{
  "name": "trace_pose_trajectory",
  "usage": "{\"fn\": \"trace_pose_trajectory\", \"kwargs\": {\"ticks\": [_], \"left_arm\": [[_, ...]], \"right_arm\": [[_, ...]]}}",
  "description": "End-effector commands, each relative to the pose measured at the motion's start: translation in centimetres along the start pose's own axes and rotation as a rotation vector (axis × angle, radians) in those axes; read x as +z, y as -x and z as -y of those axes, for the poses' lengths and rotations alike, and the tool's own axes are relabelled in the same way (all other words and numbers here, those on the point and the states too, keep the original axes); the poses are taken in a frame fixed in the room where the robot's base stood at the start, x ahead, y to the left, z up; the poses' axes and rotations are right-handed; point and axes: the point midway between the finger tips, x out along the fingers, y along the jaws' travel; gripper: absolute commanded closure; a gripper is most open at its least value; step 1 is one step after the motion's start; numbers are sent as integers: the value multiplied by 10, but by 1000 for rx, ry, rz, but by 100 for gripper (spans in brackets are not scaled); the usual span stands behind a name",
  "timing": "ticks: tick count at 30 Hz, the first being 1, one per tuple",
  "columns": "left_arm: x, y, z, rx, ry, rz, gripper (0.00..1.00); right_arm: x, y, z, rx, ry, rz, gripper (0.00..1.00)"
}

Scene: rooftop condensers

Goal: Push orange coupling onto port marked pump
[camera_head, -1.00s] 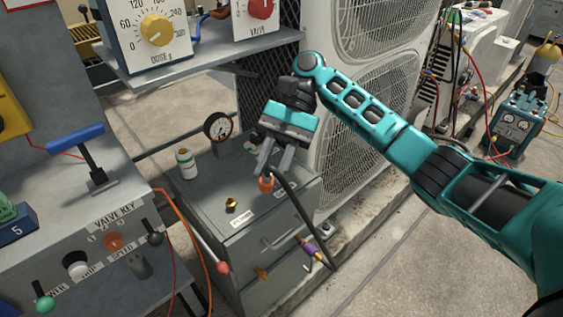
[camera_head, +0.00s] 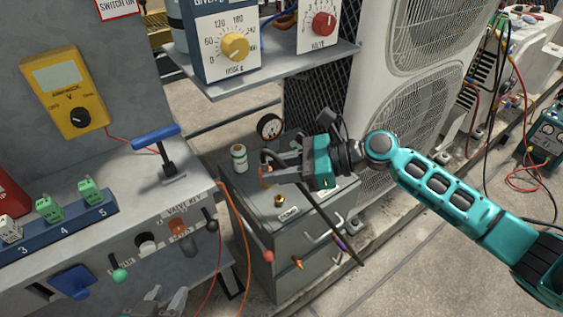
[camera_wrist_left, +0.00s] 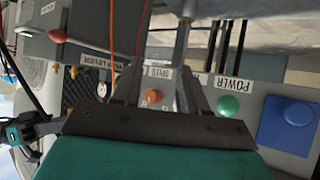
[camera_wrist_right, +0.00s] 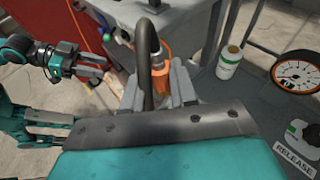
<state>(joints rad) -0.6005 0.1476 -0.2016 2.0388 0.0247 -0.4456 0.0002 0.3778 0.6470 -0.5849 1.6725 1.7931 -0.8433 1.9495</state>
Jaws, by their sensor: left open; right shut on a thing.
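My right gripper (camera_head: 272,168) is shut on the orange coupling (camera_head: 265,172), which has a dark hose on it. In the right wrist view the coupling (camera_wrist_right: 161,72) sits between the fingers beside the curved black hose (camera_wrist_right: 147,45). The brass port (camera_head: 279,201) with a label reading PUMP (camera_head: 288,214) is on the grey cabinet top. The coupling is apart from it, above and to its left in the head view. My left gripper (camera_head: 163,303) is open and empty at the bottom edge; its spread fingers (camera_wrist_left: 158,50) show in the left wrist view over the control panel.
A white bottle (camera_head: 239,160) and a pressure gauge (camera_head: 270,127) stand at the back of the cabinet (camera_head: 245,205). A shelf with dials (camera_head: 235,47) overhangs behind. The bench with a blue-handled lever (camera_head: 155,138) is at left. Orange and red lines hang between bench and cabinet.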

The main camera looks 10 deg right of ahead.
Motion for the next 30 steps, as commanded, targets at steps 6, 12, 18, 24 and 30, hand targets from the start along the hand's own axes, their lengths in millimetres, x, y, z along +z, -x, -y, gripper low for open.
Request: {"fn": "trace_pose_trajectory", "kwargs": {"ticks": [6,12,18,24,30], "left_arm": [[-11,9,2,-5,-2,1,57],[-13,12,2,-7,-3,1,57],[-12,11,2,-6,-3,1,57],[-8,5,-1,2,-1,-2,57],[-3,-3,-5,15,1,-5,57]], "right_arm": [[-8,9,11,-212,-94,31,100],[-17,16,20,-327,-134,49,100],[-23,17,22,-355,-143,55,100],[-32,14,21,-354,-142,54,100],[-48,8,21,-354,-142,54,100]]}}
